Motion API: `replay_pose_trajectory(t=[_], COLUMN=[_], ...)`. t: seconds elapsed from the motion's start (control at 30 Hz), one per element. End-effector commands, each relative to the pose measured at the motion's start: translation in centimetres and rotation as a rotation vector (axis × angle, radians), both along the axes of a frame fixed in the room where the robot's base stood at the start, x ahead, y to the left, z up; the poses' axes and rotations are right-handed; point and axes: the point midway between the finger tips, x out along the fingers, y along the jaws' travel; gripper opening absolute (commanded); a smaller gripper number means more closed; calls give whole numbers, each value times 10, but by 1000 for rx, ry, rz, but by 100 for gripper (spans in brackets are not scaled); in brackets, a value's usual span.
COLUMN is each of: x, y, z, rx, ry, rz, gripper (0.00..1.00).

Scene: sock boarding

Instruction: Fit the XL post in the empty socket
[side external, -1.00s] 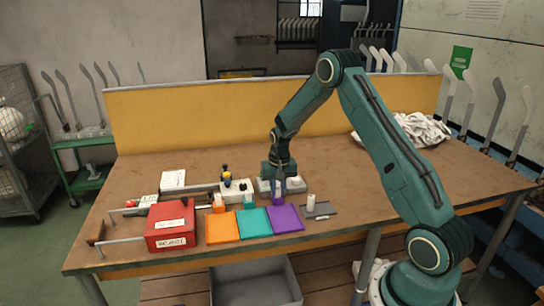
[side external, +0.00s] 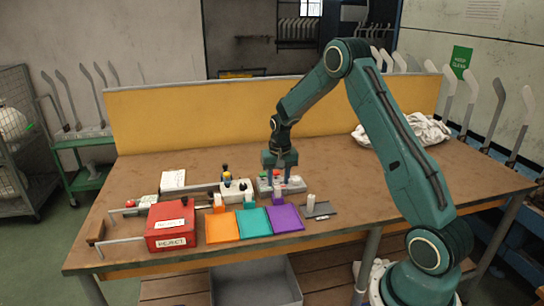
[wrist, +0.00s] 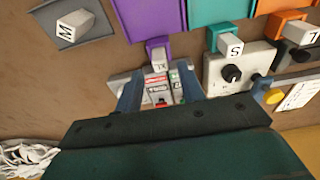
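The XL post (wrist: 158,66), white-topped with a dark label, stands upright in a purple socket (wrist: 155,44) at the rear edge of the purple mat (wrist: 150,18). The side view shows this purple socket (side external: 277,199) below my gripper (side external: 280,174). My gripper (wrist: 160,84) is open, with a finger on either side of the post's line and visible gaps between; it is above the post. The S post (wrist: 235,50) stands in a teal socket and another post (wrist: 300,33) in an orange one. The M post (wrist: 73,24) stands on a grey plate.
A grey-white box (side external: 294,184) with red and green labels is just behind the purple socket. A white box with black knobs (side external: 236,190) is left of it. The red REJECT bin (side external: 170,228) is front left.

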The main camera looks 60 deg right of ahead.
Motion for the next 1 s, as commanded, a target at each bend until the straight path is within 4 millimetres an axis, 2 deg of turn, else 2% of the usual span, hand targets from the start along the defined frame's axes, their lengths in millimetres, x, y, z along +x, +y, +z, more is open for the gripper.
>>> replay_pose_trajectory(t=[0.1, 0.3, 0.5, 1.0], x=[-1, -4, -6, -7], y=[2, 5, 6, 7], z=[22, 53, 73, 79], rx=[-2, -2, -2, 0], ry=[-4, -3, -3, 0], rz=[0, 1, 1, 0], gripper=[39, 39, 39, 39])
